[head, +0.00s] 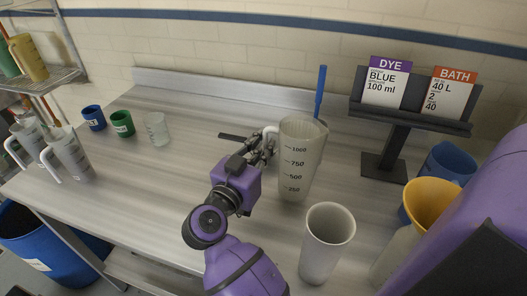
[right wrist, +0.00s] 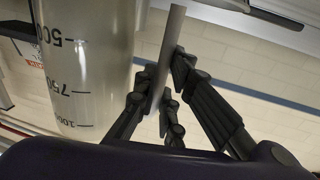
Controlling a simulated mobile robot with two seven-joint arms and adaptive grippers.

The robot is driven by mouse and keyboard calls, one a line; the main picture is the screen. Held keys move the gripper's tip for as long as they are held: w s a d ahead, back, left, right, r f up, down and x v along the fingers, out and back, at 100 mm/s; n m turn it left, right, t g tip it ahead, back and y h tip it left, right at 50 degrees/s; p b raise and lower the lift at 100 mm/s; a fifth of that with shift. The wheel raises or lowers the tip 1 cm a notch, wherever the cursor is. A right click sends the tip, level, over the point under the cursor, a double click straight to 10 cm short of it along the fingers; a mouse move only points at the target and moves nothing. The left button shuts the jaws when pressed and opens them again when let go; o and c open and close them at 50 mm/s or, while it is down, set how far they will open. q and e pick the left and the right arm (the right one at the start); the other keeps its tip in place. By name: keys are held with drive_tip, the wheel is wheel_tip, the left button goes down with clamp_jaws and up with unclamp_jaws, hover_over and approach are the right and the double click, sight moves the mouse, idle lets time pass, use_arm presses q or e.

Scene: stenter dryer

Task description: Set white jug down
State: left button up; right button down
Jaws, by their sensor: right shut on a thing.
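The white jug (head: 300,165) stands upright near the middle of the bench, with dark volume marks on its side. It also fills the left of the right wrist view (right wrist: 85,60). My right gripper (head: 265,148) is shut on the jug's handle (right wrist: 166,70), to the left of the jug body in the head view. The handle passes between the fingers in the right wrist view. I cannot tell whether the jug's base touches the bench. My left gripper is not in view.
A pale cup (head: 327,240) stands close in front of the jug. A blue stick (head: 320,92) rises behind it. A sign stand (head: 385,160) is at back right, a yellow funnel (head: 430,200) at right. Small cups (head: 122,123) stand at left. Bare bench (head: 150,185) lies left of my arm.

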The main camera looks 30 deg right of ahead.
drive_tip(key=shift+f, duration=0.55)
drive_tip(key=shift+f, duration=0.15)
drive_tip(key=c, duration=1.8)
unclamp_jaws()
drive_tip(key=shift+c, duration=0.2)
